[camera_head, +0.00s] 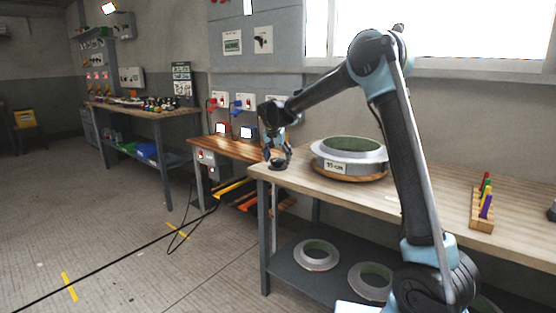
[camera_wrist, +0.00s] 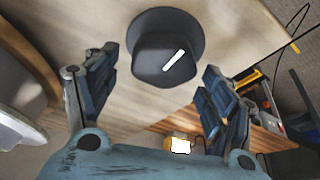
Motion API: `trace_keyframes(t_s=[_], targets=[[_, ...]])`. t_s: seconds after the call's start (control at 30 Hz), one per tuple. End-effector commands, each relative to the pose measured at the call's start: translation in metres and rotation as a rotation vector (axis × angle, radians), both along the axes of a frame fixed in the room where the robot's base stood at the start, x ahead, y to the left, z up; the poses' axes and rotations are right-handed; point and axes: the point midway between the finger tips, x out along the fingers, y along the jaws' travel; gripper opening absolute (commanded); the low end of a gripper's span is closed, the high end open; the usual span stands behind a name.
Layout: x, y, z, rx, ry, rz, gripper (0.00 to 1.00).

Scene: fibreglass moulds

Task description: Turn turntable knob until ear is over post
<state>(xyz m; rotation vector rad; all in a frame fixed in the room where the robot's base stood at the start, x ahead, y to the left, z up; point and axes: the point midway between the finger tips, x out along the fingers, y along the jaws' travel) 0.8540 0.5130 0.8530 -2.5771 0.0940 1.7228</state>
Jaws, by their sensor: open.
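The turntable knob (camera_wrist: 166,48) is black and round with a raised grip and a white pointer mark, seen in the wrist view at the top middle. In the head view the knob (camera_head: 278,163) is small, at the left end of the bench. My gripper (camera_wrist: 155,88) is open, with one finger on each side of the knob's near part and no clear contact. In the head view my gripper (camera_head: 278,158) points down at the knob. The turntable (camera_head: 350,172) carries a pale ring-shaped mould (camera_head: 352,148) with a green inside. I cannot make out the ear or the post.
The bench top (camera_head: 420,197) is mostly clear. A wooden rack (camera_head: 482,210) with coloured pegs stands at the right. Pale rings (camera_head: 317,254) lie on the lower shelf. Another bench (camera_head: 240,150) with red and blue devices stands behind at the left. A dark cable crosses the floor.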

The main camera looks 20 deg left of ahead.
Motion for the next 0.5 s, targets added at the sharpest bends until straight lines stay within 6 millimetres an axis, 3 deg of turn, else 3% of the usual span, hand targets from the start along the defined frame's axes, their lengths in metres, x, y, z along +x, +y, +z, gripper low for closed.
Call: trace_keyframes(t_s=[0.23, 0.5], targets=[[-0.006, 0.001, 0.014, 0.0, 0.0, 0.001, 0.76], [-0.025, 0.002, 0.06, -0.001, 0.001, 0.002, 0.76]])
